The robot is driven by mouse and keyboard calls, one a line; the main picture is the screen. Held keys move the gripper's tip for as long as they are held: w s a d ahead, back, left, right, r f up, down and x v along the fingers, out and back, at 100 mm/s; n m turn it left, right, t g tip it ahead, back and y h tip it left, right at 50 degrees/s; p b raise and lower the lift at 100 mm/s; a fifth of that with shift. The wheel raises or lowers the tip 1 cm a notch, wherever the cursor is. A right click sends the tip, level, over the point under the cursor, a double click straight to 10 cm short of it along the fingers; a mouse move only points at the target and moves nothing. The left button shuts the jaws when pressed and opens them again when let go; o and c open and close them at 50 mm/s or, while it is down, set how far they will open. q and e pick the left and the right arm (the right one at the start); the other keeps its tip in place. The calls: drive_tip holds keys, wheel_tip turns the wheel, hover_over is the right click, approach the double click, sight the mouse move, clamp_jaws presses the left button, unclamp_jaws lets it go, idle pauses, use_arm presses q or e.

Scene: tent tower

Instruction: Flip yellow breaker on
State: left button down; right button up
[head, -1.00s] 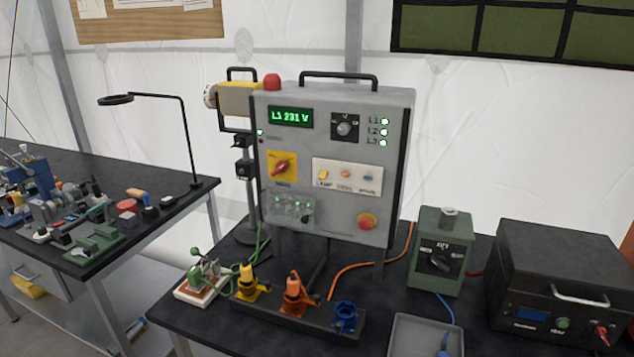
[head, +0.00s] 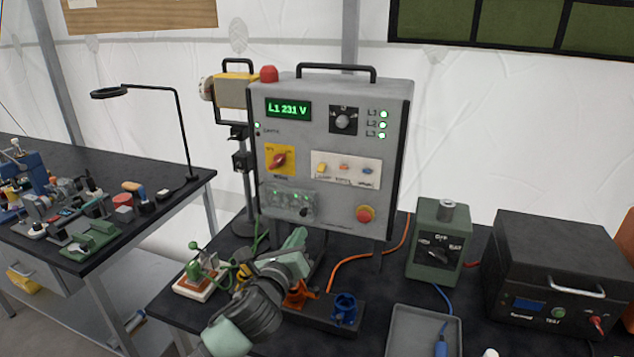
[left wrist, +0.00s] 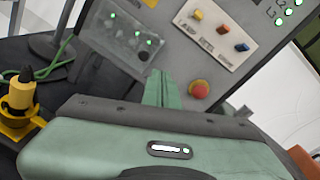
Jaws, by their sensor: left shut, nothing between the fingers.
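The grey control panel (head: 340,205) stands upright on the black table. Its white plate carries a row of small switches, with the yellow breaker (head: 321,168) at the left, then an orange and a blue one. The yellow breaker also shows in the left wrist view (left wrist: 197,14). My left gripper (head: 298,238) is in front of the panel's lower edge, below the white plate and apart from the breaker. Its fingers (left wrist: 162,88) are shut and empty. My right gripper is not in view.
A red emergency button (head: 365,213) is right of my left gripper on the panel. A clear cover (head: 288,201) with green lights lies left. Orange (head: 300,293) and blue (head: 344,308) connectors stand below. A green box (head: 440,245) and grey tray (head: 399,337) are at right.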

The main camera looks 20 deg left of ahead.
sight(322, 168)
use_arm(q)
drive_tip(key=w+r+m+t+h, duration=0.1)
drive_tip(key=w+r+m+t, duration=0.1)
drive_tip(key=r+m, duration=0.4)
drive_tip(key=shift+w+r, duration=0.15)
drive_tip(key=shift+w, duration=0.55)
drive_tip(key=w+p, duration=0.2)
drive_tip(key=w, duration=0.8)
drive_tip(key=shift+d+r, duration=0.15)
drive_tip(key=shift+r, duration=0.3)
